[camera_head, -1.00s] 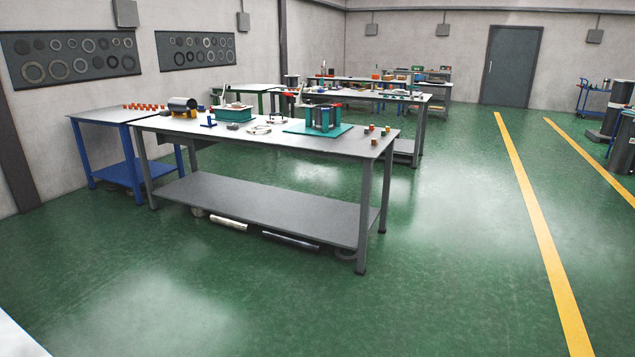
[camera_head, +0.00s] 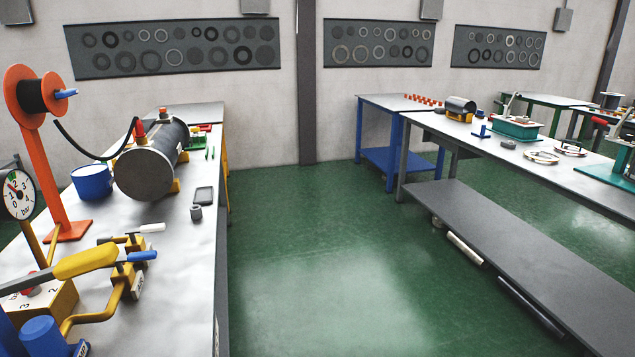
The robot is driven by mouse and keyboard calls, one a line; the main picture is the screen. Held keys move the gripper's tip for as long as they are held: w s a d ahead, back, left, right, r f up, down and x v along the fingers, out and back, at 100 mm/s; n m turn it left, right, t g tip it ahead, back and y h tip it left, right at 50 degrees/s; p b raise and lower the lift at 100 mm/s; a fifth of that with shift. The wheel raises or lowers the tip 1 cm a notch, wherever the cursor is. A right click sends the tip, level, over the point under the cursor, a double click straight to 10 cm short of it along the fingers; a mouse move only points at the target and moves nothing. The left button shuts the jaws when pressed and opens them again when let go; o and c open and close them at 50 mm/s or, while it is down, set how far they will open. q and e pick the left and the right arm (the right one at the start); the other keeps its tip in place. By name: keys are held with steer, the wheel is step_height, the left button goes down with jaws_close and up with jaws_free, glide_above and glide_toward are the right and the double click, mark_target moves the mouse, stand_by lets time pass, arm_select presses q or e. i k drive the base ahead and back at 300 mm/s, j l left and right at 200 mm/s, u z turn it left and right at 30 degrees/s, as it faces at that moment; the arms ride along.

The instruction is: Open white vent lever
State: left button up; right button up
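A small lever with a white handle (camera_head: 151,228) sits on the yellow valve piping on the left bench; it lies about level and points right. A blue-handled lever (camera_head: 142,256) is just in front of it on the same piping. A large yellow lever (camera_head: 86,262) lies across the near left. A pressure gauge (camera_head: 18,194) marked in bar stands at the left edge. Neither of my grippers is in view.
The left bench (camera_head: 205,240) also holds a grey flanged cylinder (camera_head: 150,170), a blue tub (camera_head: 92,182) and an orange reel stand (camera_head: 45,150). Green floor (camera_head: 300,260) is clear between it and the right bench (camera_head: 560,172).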

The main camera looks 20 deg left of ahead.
mark_target(149, 228)
steer(key=i+u, duration=0.15)
steer(key=u, duration=0.3)
steer(key=i+l+u, duration=0.1)
steer(key=u, duration=0.35)
steer(key=i+l+u, duration=0.1)
steer(key=u, duration=0.3)
steer(key=i+l+u, duration=0.1)
steer(key=u, duration=0.35)
steer(key=l+u, duration=0.2)
steer(key=u, duration=0.25)
